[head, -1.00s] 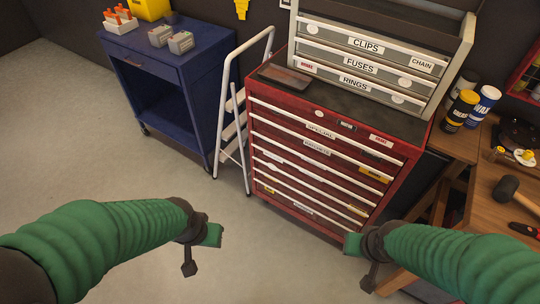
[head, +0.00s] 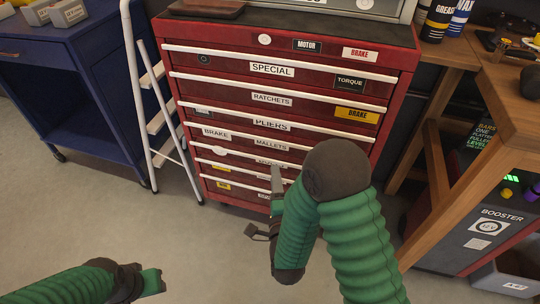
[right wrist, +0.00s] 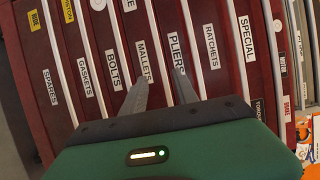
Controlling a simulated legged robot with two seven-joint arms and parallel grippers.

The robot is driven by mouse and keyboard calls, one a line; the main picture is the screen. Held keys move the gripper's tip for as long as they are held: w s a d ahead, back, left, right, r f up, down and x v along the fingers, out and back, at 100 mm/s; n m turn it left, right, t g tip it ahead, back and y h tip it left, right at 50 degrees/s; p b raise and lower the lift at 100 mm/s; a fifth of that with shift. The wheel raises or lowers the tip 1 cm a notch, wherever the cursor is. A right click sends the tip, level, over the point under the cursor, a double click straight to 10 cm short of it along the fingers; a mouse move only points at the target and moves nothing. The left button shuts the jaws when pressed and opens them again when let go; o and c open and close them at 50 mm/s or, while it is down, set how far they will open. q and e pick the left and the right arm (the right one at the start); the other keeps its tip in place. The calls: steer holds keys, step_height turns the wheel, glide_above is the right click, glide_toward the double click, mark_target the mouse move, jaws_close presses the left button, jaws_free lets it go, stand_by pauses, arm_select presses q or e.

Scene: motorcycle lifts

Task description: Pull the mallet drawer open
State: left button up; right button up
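The mallet drawer is one of the shut red drawers of the tool chest, marked by a white MALLETS label (head: 271,145) in the head view; its label also shows in the right wrist view (right wrist: 144,61). A white handle strip (right wrist: 158,55) runs between the MALLETS and PLIERS labels. My right gripper (right wrist: 162,80) is open in front of the chest, one finger on each side of that strip; I cannot tell whether it touches. In the head view, my right gripper (head: 276,172) appears below the MALLETS label, partly hidden by my arm. My left gripper (head: 152,282) is low at left, its fingers unclear.
A white step ladder (head: 150,100) stands left of the chest, beside a blue cart (head: 85,85). A wooden bench (head: 470,180) with a booster unit (head: 480,235) below stands at right. The floor in front is clear.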

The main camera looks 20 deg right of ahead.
mark_target(269, 141)
steer(key=b+x, duration=0.2)
steer(key=x, duration=1.1)
steer(key=shift+w+a+b, duration=0.1)
steer(key=shift+w+b, duration=0.1)
steer(key=shift+b, duration=0.2)
steer(key=shift+a, duration=0.15)
jaws_close()
steer(key=shift+s+f, duration=0.1)
